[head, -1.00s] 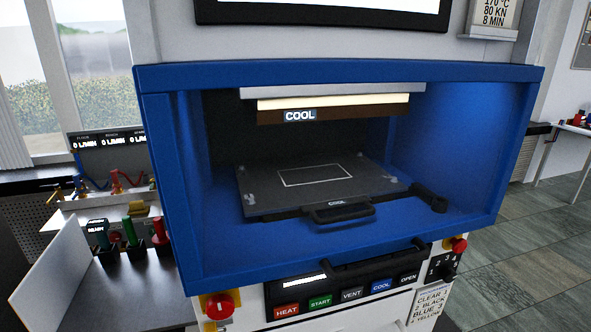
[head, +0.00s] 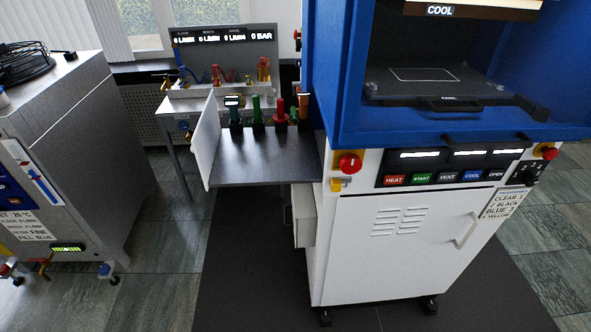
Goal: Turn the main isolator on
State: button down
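The main isolator appears to be the red rotary knob (head: 348,164) on a yellow plate, at the upper left of the white press cabinet's front. A white mark shows on the knob; I cannot read its position. A small yellow tab (head: 337,184) sits just below it. My gripper is not in view.
The blue press housing (head: 345,70) overhangs the cabinet (head: 390,250). A button panel (head: 440,172) and a red emergency-style button (head: 547,152) are right of the knob. A side shelf (head: 262,165) holds several coloured-handled items. A grey machine (head: 95,140) stands left, with dark mat floor (head: 255,260) between.

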aim_at(351, 164)
jog(key=l+u, duration=0.25)
jog(key=l, duration=0.4)
jog(key=l+u, duration=0.25)
jog(key=l, duration=0.4)
